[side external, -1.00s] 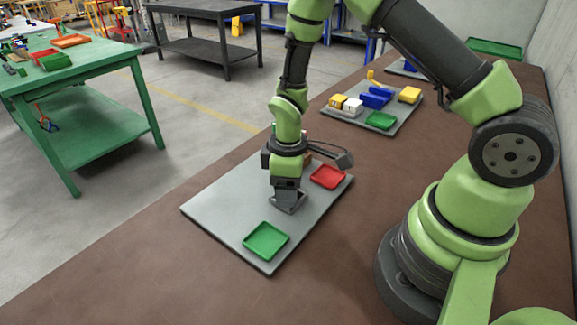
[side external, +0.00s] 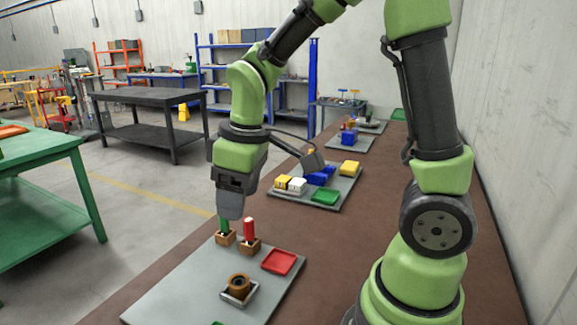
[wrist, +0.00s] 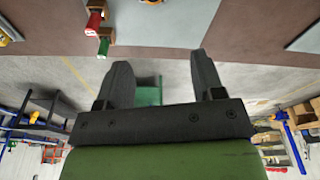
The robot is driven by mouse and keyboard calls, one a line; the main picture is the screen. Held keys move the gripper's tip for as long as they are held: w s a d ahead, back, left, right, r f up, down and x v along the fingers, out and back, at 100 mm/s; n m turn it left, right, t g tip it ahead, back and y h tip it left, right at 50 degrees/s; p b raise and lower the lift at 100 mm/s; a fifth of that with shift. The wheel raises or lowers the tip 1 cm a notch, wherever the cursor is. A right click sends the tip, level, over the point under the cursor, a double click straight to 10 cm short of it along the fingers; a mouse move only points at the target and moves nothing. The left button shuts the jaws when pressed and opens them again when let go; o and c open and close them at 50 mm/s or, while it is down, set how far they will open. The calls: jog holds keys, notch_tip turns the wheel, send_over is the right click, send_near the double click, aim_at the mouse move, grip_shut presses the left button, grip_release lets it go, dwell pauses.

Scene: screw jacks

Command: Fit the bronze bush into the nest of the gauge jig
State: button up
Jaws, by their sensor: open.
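The bronze bush (side external: 239,280) is a brown ring with a dark hole. It sits upright inside the grey square nest of the gauge jig (side external: 240,298) on the grey plate. Its upper part stands above the walls; its depth in the nest cannot be told. My gripper (side external: 230,213) is raised over the far side of the plate, clear of the bush, in front of the green peg in the picture. In the wrist view my gripper (wrist: 160,60) has its two dark fingers wide apart with nothing between them.
A green peg (side external: 224,227) and a red peg (side external: 249,230) stand in brown blocks behind the jig. Another plate farther back holds blue, white and yellow blocks (side external: 320,175).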

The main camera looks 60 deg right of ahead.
jog(key=s+a+r+m+t+y, duration=0.1)
jog(key=s+a+r+m+t, duration=0.1)
jog(key=s+r+m+t, duration=0.3)
jog(key=s+r+m, duration=0.2)
jog(key=s+r, duration=0.2)
jog(key=s, duration=0.2)
jog(key=shift+s+r+y, duration=0.2)
jog(key=shift+s+y, duration=0.1)
jog(key=shift+s, duration=0.1)
